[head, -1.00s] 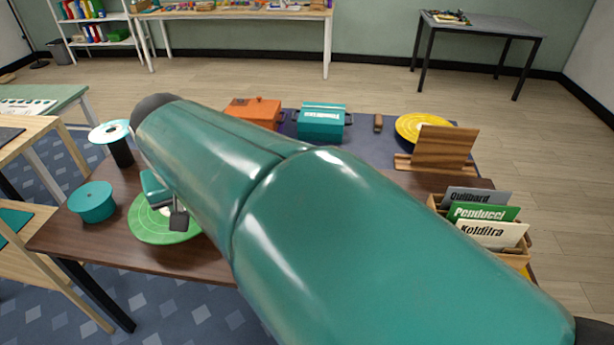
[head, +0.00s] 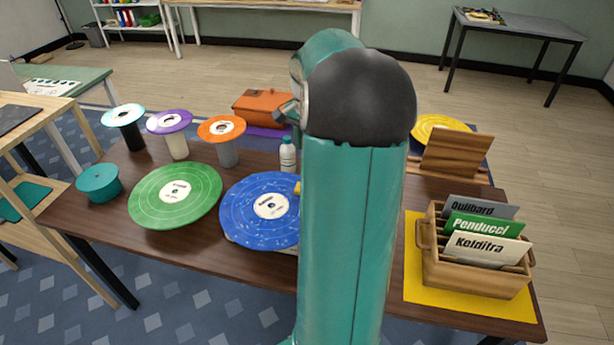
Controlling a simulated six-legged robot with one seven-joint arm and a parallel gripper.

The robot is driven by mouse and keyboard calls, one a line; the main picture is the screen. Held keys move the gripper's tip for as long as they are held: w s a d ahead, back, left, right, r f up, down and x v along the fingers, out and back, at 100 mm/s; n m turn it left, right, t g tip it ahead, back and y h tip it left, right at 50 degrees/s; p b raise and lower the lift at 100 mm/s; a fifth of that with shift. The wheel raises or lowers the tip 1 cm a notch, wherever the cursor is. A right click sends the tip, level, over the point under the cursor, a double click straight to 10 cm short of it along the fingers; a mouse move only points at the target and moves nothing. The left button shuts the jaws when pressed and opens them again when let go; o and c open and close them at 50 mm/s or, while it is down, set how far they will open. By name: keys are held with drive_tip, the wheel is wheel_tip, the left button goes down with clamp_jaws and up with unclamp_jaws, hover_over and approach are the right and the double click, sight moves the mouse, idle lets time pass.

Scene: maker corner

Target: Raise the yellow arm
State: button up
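A small yellow piece (head: 297,187), possibly part of the yellow arm, shows at the right edge of the blue record (head: 258,212). The rest of it is hidden behind my arm, so I cannot tell if it is raised or lowered. The blue record lies flat on a base that is mostly covered. A part of my gripper (head: 287,112) shows left of my arm's black joint, higher in the picture than the yellow piece. Its fingers are not clear, and I see nothing held in it.
A green record (head: 172,198) and a teal round container (head: 98,184) are on the left of the brown table. Several disc-topped stands and a white bottle (head: 287,155) stand behind. A wooden record crate (head: 470,277) stands on a yellow mat at the right.

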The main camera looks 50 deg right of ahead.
drive_tip(key=f, duration=1.2)
drive_tip(key=shift+w+f, duration=0.15)
drive_tip(key=shift+w, duration=0.1)
clamp_jaws()
